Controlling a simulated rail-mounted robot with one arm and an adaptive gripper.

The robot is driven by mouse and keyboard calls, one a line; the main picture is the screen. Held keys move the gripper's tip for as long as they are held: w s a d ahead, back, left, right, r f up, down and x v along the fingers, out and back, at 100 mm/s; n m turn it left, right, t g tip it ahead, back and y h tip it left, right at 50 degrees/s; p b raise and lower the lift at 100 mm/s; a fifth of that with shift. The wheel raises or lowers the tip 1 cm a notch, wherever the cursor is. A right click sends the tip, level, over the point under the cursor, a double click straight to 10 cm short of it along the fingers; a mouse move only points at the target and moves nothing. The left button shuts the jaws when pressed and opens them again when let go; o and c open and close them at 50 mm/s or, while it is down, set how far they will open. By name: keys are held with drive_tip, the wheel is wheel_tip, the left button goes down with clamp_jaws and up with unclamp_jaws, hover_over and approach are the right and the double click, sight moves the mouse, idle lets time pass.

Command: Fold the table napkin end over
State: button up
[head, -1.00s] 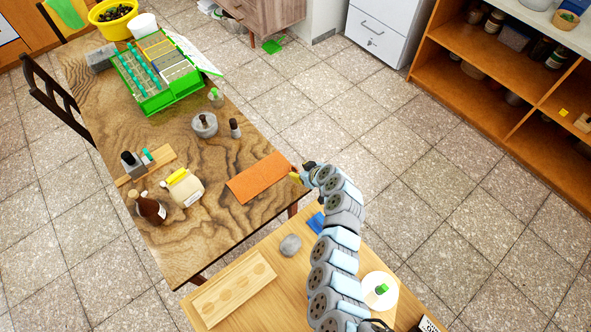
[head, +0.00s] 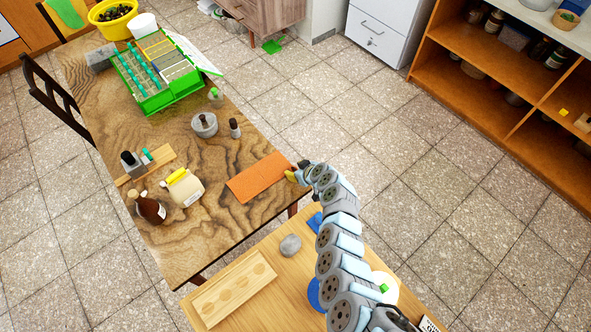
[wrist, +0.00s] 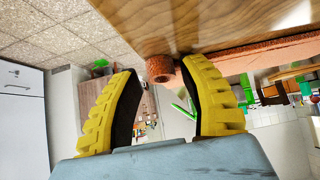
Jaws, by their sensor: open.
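The table napkin (head: 259,177) is an orange-brown cloth lying flat near the right edge of the wooden table. In the wrist view its edge (wrist: 255,60) shows as a strip along the tabletop, with a small rolled or curled end (wrist: 160,69) between the fingertips. My gripper (head: 292,173) is at the napkin's right end, by the table edge. In the wrist view my gripper (wrist: 160,92) has its two yellow fingers apart, on either side of the curled end. I cannot tell whether a finger touches the cloth.
On the table (head: 235,220), a beige jug (head: 184,188) and a brown bottle (head: 150,208) stand left of the napkin. A mortar (head: 204,125) and a small dark bottle (head: 235,128) stand behind it. A green crate (head: 160,103) is farther back. Bare wood surrounds the napkin.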

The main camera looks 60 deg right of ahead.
clamp_jaws()
